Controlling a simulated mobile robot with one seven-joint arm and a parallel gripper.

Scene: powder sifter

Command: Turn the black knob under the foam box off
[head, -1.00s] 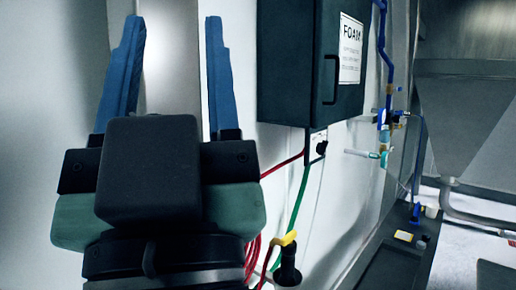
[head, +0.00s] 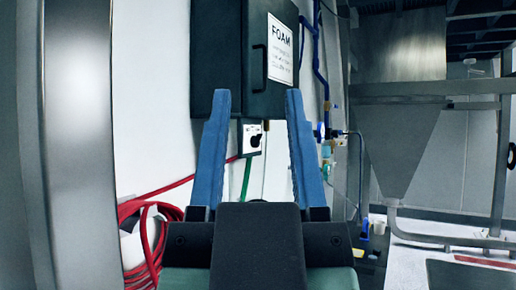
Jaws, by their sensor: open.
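The dark foam box (head: 215,65) hangs on the white wall in the upper middle of the head view, with a "FOAM" label and a handle on its front. Just under it is a small white plate with a black knob (head: 256,140). My gripper (head: 258,98) points up and forward with its two blue fingers spread wide apart and nothing between them. In the picture the knob shows between the fingers, right of the left finger. The gripper appears nearer to the camera than the knob; I see no contact.
A red hose (head: 148,235) is coiled at lower left, and a green hose runs down below the knob. Blue pipes (head: 318,60) with valves run down the wall to the right. A metal hopper (head: 398,140) stands further right. A metal post (head: 80,150) is at the left.

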